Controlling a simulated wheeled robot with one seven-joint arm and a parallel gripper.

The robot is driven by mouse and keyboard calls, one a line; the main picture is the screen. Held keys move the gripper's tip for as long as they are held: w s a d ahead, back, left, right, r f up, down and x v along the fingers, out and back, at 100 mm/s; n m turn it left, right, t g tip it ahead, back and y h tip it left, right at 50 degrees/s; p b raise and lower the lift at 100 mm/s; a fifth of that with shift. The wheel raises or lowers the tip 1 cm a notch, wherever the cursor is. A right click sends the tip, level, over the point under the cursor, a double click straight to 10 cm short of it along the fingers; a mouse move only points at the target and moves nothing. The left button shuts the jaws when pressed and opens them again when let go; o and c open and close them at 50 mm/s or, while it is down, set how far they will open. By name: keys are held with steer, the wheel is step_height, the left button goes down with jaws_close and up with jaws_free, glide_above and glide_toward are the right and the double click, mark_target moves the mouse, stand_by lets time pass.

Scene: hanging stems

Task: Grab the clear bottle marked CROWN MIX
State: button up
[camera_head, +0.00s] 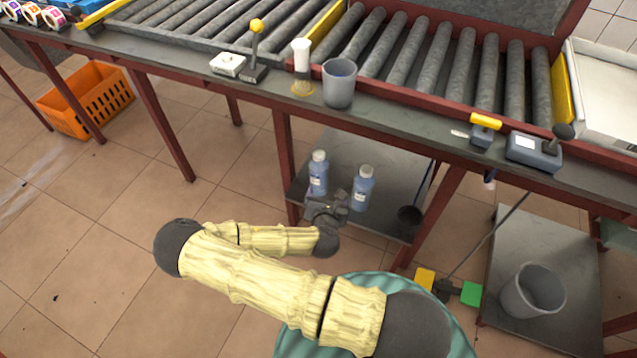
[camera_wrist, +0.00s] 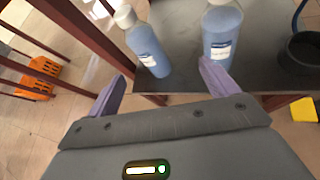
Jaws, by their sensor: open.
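Two bluish, see-through-looking bottles with white caps stand upright on the lower shelf under the conveyor. In the head view the left bottle (camera_head: 318,174) is slightly farther back and the right bottle (camera_head: 362,190) is beside it. Both have pale labels, too small to read, so I cannot tell which is CROWN MIX. My gripper (camera_head: 330,207) is open and empty, in front of them. In the wrist view the left bottle (camera_wrist: 149,48) lies ahead between the fingertips (camera_wrist: 160,86), apart from them. The right bottle (camera_wrist: 221,38) is beyond the right finger.
The shelf (camera_head: 345,150) sits beneath the conveyor table, with red legs (camera_head: 285,160) left of the bottles. A dark cup (camera_head: 410,215) stands on its right. A grey bin (camera_head: 533,291) is at right, an orange crate (camera_head: 86,99) at left. Floor in front is largely open.

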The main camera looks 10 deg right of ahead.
mark_target(319, 176)
steer(key=a+n, duration=0.1)
steer(key=n, duration=0.1)
steer(key=w+f+n+t+y, duration=0.1)
steer(key=shift+a+f+n+b, duration=0.15)
steer(key=shift+a+n+b, duration=0.2)
steer(key=shift+a+n, duration=0.05)
steer(key=shift+y, duration=0.3)
steer(key=b+x, duration=0.2)
steer(key=x, duration=1)
steer(key=shift+w+b, duration=0.1)
steer(key=shift+b, duration=0.2)
steer(key=shift+w+d+f, duration=0.15)
steer(key=shift+w+d, duration=0.05)
steer(key=shift+w, duration=0.15)
steer(key=shift+b+x, duration=0.8)
steer(key=shift+x, duration=1.4)
steer(key=shift+d, duration=0.1)
